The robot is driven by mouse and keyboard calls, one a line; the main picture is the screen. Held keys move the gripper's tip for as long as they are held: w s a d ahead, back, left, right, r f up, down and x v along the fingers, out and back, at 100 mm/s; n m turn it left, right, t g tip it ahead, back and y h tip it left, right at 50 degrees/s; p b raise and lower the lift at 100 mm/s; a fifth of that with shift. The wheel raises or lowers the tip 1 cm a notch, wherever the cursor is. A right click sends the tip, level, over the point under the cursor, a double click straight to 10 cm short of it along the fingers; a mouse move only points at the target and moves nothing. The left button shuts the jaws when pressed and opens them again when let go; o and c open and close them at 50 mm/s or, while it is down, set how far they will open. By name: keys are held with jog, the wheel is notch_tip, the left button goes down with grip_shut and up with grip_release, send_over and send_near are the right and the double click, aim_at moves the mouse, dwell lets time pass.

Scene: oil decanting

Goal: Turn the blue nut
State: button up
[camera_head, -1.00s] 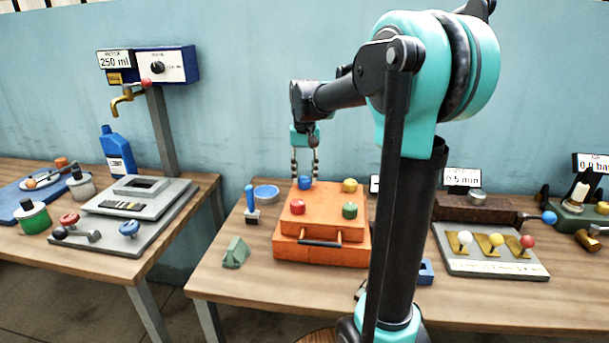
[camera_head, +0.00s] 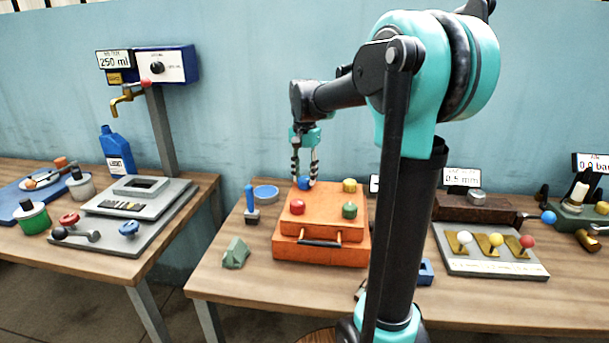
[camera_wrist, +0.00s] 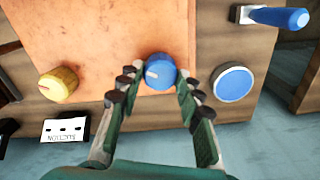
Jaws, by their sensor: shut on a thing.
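The blue nut (camera_head: 304,183) sits on the top of the orange box (camera_head: 320,255), at its back left corner. In the wrist view the blue nut (camera_wrist: 160,71) shows a pale mark on its upper face, pointing left. My gripper (camera_head: 304,176) reaches down from above with its fingers on either side of the nut. In the wrist view my gripper (camera_wrist: 159,85) is shut on the nut, a finger at its left and a finger at its right. The finger contacts are partly hidden.
A yellow nut (camera_head: 349,185), a red nut (camera_head: 297,206) and a green nut (camera_head: 349,210) stand on the same box top. Bare tabletop lies in front.

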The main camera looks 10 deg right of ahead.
aim_at(305, 178)
dwell(0.3)
jog(key=o, duration=1.2)
jog(key=shift+c, duration=0.2)
notch_tip(305, 178, up, 12)
